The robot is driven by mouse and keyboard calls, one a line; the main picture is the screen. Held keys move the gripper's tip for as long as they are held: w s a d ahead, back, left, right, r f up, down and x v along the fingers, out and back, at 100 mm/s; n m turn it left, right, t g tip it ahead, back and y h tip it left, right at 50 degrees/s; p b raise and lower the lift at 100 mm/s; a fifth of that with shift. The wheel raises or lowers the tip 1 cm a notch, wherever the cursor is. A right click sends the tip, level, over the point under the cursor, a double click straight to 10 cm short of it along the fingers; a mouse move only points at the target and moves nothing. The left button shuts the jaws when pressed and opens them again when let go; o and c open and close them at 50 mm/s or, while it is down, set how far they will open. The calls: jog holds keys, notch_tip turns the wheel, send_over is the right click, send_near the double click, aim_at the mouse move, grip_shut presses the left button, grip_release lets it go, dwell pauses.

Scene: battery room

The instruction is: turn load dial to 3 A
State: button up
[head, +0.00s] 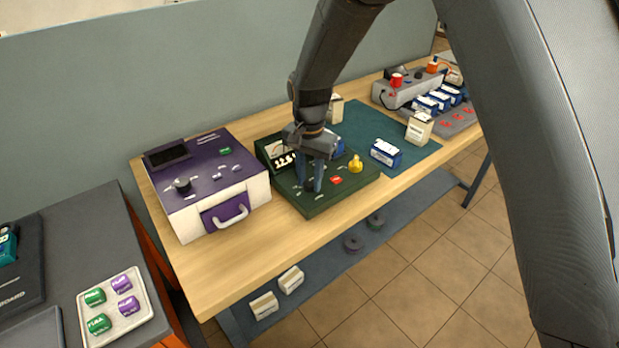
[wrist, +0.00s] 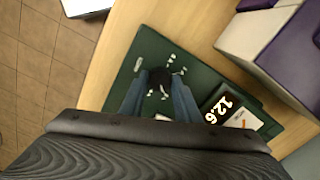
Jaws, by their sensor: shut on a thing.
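The green load tester (head: 345,193) sits on the wooden bench right of the purple unit. Its black load dial (wrist: 177,72) shows between my fingertips in the wrist view, with white marks around it. My gripper (head: 311,187) points down over the tester and is shut on the dial. The tester's display (wrist: 222,108) reads 12.6 in the wrist view. I cannot read which value the dial points to.
The purple unit (head: 215,170) with a handle stands close on the left. A blue battery (head: 385,152) stands on the teal mat (head: 368,127) to the right. A grey charger (head: 405,90) is at the far right. Bare wood lies along the bench front (head: 270,240).

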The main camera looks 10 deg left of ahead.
aim_at(310, 182)
jog(key=shift+r, duration=0.1)
jog(key=o, duration=1)
jog(key=shift+o, duration=0.2)
jog(key=shift+r+b, duration=1.25)
jog(key=shift+r, duration=2.6)
jog(key=s+d+n, duration=0.1)
jog(key=s+d, duration=0.2)
jog(key=d, duration=1.5)
jog(key=s+d+f+n+t+b, duration=0.1)
jog(key=s+d+f+n, duration=0.1)
jog(key=s+d, duration=1.1)
jog(key=shift+s+d+n+b, duration=0.25)
jog(key=shift+d+n+b, duration=0.05)
jog(key=shift+d, duration=0.55)
